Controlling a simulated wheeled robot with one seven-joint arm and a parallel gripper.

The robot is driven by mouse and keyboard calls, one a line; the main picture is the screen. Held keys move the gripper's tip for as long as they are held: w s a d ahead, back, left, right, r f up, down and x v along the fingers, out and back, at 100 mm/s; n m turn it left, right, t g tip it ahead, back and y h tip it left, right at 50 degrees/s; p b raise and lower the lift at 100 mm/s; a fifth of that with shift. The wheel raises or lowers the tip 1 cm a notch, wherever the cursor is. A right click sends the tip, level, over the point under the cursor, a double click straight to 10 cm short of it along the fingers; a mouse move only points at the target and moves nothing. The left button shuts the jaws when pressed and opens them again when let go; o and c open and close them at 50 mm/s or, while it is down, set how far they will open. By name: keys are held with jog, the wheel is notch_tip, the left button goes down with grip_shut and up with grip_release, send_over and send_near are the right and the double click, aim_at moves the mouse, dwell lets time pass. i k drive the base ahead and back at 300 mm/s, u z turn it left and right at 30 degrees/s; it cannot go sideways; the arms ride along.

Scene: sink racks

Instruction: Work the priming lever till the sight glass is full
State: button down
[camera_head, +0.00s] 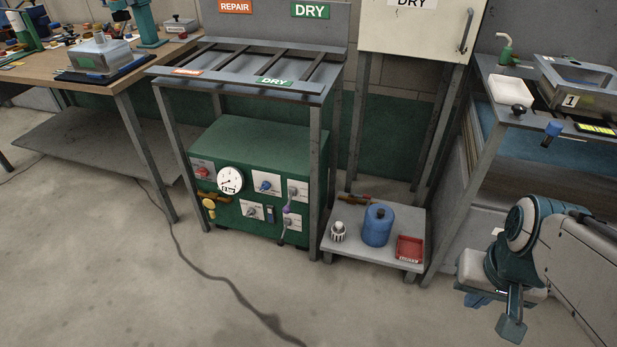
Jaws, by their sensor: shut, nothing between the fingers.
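A green machine (256,180) stands on the floor under the rack with the DRY label. Its front carries a round white gauge (230,180), several small white plates with knobs, and yellow fittings at the left. My gripper (511,324) is at the lower right, shut and empty, well apart from the machine.
A low shelf (350,250) right of the machine holds a blue canister (377,226), a red tray (409,249) and a small white ribbed part (338,232). A rack post stands at the machine's right front corner. A dark cable (205,272) crosses the otherwise open floor.

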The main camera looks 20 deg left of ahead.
aim_at(280, 243)
jog(key=k, duration=0.65)
jog(key=u, duration=0.65)
jog(key=i, duration=1.35)
jog(key=z, duration=0.4)
